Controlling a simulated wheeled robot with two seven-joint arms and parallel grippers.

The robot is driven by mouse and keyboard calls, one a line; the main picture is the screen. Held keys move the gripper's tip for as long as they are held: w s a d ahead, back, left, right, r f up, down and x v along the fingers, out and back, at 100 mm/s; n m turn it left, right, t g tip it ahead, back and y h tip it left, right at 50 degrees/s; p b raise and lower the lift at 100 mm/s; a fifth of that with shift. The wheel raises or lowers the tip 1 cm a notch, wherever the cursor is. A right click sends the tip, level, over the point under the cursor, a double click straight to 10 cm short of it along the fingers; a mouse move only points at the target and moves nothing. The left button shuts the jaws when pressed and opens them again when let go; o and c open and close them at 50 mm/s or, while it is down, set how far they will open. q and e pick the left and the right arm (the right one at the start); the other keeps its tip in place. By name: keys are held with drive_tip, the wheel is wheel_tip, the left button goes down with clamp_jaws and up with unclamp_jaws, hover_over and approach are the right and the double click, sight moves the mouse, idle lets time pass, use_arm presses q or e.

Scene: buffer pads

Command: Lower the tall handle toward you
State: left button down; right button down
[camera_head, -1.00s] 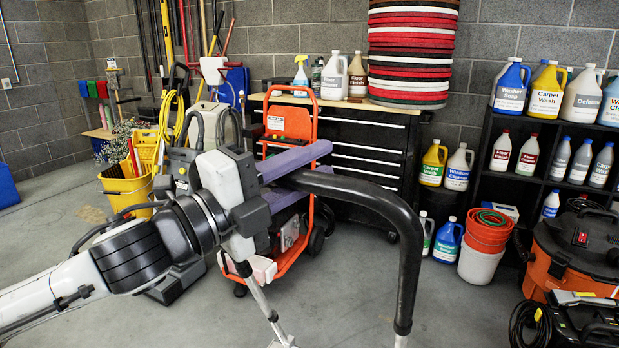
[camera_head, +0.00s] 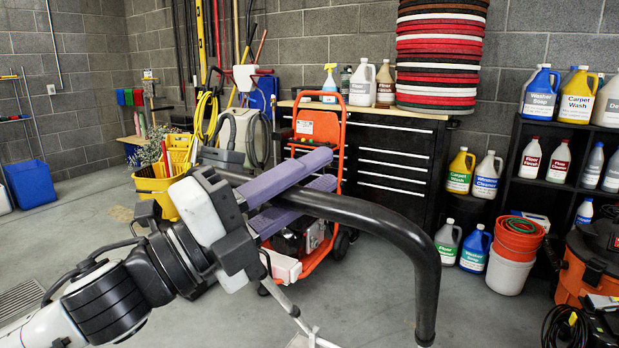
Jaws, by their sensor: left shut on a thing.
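The tall handle (camera_head: 392,232) is a thick black bent tube in the foreground. Its bar runs from behind my left gripper to the right, then bends down near the bottom of the view. My left gripper (camera_head: 326,172) has two purple fingers that point right and away. The black bar passes between them, and the gripper is shut on it. The finger and the white gripper body hide part of the bar. A pale metal rod (camera_head: 283,298) shows below the gripper. What the handle is mounted on is out of view. My right gripper is not in view.
A yellow mop bucket (camera_head: 160,197) is at left. Shelves of bottles (camera_head: 560,160) and an orange vacuum (camera_head: 590,262) are at right. Grey floor (camera_head: 375,300) is open around the handle.

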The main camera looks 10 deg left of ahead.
use_arm(q)
drive_tip(key=c, duration=1.5)
unclamp_jaws()
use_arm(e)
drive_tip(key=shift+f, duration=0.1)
use_arm(q)
drive_tip(key=b+v, duration=0.2)
drive_tip(key=v, duration=0.7)
drive_tip(key=shift+s+a+f+b, duration=0.2)
drive_tip(key=shift+a+f+b, duration=0.05)
drive_tip(key=shift+b, duration=0.05)
drive_tip(key=shift+s+a, duration=0.15)
drive_tip(key=shift+s, duration=0.1)
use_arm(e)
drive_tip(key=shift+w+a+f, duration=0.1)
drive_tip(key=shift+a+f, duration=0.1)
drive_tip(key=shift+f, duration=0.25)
